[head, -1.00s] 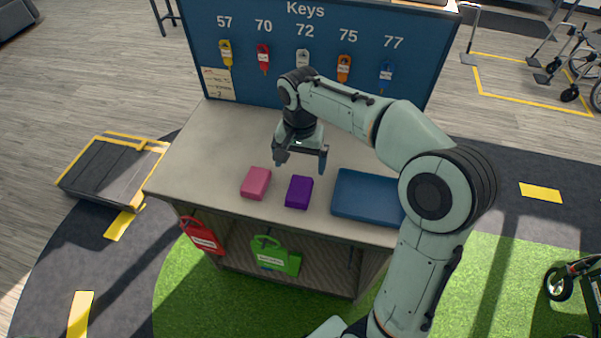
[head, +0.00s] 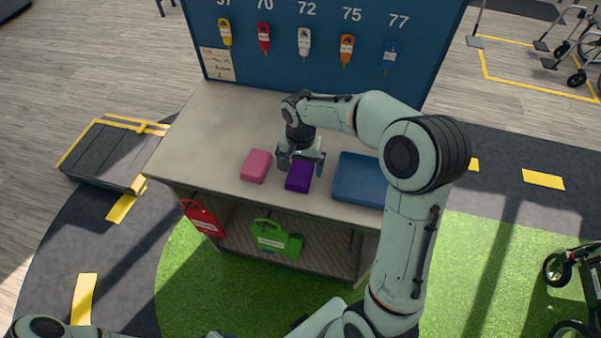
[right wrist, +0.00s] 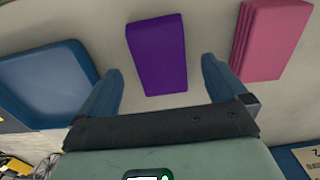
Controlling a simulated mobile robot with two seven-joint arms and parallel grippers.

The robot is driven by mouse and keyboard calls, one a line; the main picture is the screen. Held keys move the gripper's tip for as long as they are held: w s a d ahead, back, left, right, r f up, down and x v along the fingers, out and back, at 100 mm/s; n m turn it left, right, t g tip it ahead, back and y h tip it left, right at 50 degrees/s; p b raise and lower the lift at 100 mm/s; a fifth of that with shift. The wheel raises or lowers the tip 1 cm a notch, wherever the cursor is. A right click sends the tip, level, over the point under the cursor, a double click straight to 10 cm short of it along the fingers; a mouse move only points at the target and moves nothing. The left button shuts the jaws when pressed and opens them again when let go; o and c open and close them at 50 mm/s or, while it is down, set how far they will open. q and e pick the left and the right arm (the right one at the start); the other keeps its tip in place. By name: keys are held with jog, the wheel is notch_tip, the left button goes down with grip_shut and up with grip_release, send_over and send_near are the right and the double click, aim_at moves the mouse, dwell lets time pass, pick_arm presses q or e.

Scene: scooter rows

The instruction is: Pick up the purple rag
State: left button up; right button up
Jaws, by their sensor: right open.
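The purple rag (head: 299,178) is a folded block lying on the grey tabletop, between a pink rag and a blue tray. My right gripper (head: 301,168) is at its back edge in the head view, pointing down and open. In the right wrist view the purple rag (right wrist: 157,55) lies ahead of the gap between the two fingers of my right gripper (right wrist: 162,82), with nothing held. Whether the fingers reach down to the rag's height I cannot tell. My left gripper is not in view.
The pink rag (head: 256,166) lies close on the left and the blue tray (head: 343,191) close on the right. A blue key board (head: 330,75) stands along the table's back. Red (head: 203,218) and green (head: 272,238) tags hang at the table's front.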

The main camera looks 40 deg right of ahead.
aim_at(300, 171)
jog(key=shift+f, duration=0.95)
jog(key=shift+c, duration=0.3)
jog(key=c, duration=1.1)
jog(key=shift+o, duration=0.2)
jog(key=shift+r, duration=0.1)
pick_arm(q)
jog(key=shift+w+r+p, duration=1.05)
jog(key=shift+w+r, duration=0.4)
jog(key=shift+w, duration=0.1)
pick_arm(e)
notch_tip(300, 171, up, 20)
